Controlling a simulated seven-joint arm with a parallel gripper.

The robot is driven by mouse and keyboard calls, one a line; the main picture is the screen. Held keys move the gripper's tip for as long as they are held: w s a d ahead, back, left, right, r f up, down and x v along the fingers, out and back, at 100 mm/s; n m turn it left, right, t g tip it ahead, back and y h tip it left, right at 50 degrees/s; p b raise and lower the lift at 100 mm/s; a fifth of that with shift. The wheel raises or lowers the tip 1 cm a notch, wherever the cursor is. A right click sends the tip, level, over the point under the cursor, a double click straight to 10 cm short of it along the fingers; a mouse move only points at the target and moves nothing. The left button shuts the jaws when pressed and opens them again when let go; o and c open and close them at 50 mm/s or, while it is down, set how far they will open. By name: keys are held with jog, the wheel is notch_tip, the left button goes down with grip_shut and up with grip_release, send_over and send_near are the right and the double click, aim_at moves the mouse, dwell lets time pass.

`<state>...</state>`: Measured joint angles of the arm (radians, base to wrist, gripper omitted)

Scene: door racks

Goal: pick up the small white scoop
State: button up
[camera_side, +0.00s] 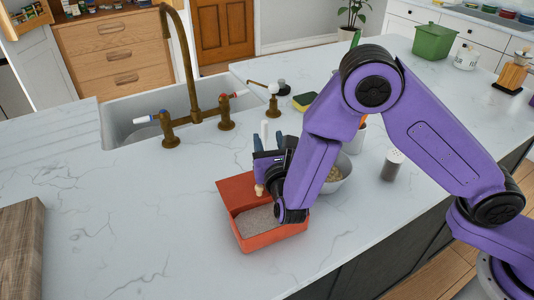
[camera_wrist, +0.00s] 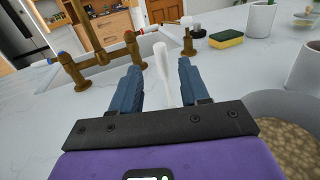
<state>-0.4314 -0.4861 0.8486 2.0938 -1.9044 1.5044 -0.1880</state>
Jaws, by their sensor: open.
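A slim white piece, apparently the handle of the small white scoop (camera_wrist: 162,60), stands upright between my two blue fingers in the wrist view. In the side view its white top (camera_side: 264,129) shows just beyond the fingers, and its lower part is hidden. My gripper (camera_wrist: 157,70) is open, with a gap on each side of the white piece. In the side view my gripper (camera_side: 269,141) reaches low over the counter, behind the orange-red box. I cannot tell how deep the piece sits between the fingers.
The orange-red box (camera_side: 272,240) with grey grains and a raised back stands just in front, a wooden knob (camera_side: 259,190) near it. A bowl (camera_side: 345,168) of beige bits and a shaker (camera_side: 392,165) stand right. The sink (camera_side: 150,120) and brass faucet (camera_side: 195,100) are behind.

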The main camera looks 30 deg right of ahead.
aim_at(265, 128)
jog(key=shift+x, duration=3.2)
jog(key=shift+s+r, duration=0.1)
grip_shut()
